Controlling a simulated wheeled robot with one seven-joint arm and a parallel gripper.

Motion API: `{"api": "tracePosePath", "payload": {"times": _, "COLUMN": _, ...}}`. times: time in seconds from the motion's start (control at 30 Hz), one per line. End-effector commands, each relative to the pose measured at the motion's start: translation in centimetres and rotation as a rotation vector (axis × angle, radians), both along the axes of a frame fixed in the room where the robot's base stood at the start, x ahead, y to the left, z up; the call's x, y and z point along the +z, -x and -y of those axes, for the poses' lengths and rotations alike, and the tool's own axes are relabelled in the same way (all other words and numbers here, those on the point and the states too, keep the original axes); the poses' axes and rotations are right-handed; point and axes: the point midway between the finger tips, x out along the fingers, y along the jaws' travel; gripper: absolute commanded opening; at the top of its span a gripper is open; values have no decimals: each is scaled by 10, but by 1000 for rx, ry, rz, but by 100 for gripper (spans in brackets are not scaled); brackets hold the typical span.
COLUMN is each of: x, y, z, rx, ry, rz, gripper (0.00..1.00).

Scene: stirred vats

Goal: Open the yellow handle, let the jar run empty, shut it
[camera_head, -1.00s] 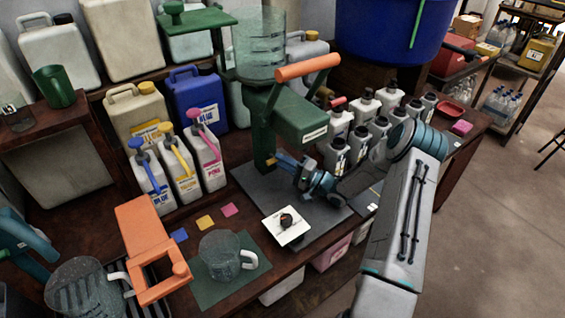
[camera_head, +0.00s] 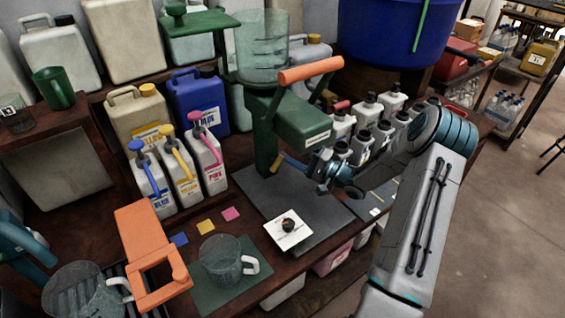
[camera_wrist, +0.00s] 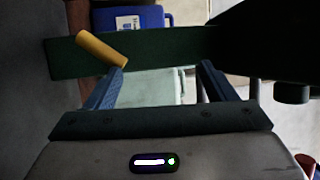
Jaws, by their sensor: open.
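The yellow handle (camera_wrist: 102,48) shows in the wrist view as a slanting bar in front of a green column. It is just beyond the left fingertip of my gripper (camera_wrist: 160,66), outside the gap between the fingers. In the head view the handle (camera_head: 276,163) is small, low on the green stand (camera_head: 265,130). My gripper (camera_head: 315,170) is open and empty, just right of the handle. The clear, graduated jar (camera_head: 262,45) stands on top of the stand. I cannot tell its liquid level.
An orange lever (camera_head: 310,69) tops the stand's green arm. A clear mug (camera_head: 222,260) stands on a green mat, with a white card (camera_head: 287,230) nearby. Pump bottles (camera_head: 182,170) stand left, white bottles (camera_head: 366,110) right. The dark plate (camera_head: 250,190) is mostly clear.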

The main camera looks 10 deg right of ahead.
Motion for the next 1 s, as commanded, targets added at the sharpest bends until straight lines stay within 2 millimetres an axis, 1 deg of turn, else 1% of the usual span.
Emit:
{"api": "tracePosePath", "payload": {"times": 0.03, "x": 10, "y": 6, "z": 13, "rx": -9, "ry": 6, "rz": 3, "gripper": 39}}
{"api": "tracePosePath", "payload": {"times": 0.1, "x": 18, "y": 14, "z": 25, "rx": -6, "ry": 7, "rz": 2, "gripper": 39}}
{"api": "tracePosePath", "payload": {"times": 0.3, "x": 36, "y": 32, "z": 46, "rx": 3, "ry": 6, "rz": -2, "gripper": 39}}
{"api": "tracePosePath", "payload": {"times": 0.4, "x": 41, "y": 37, "z": 54, "rx": 5, "ry": 6, "rz": -4, "gripper": 39}}
{"api": "tracePosePath", "payload": {"times": 0.6, "x": 45, "y": 41, "z": 61, "rx": 6, "ry": 4, "rz": -6, "gripper": 39}}
{"api": "tracePosePath", "payload": {"times": 1.0, "x": 44, "y": 41, "z": 63, "rx": -1, "ry": 10, "rz": -7, "gripper": 39}}
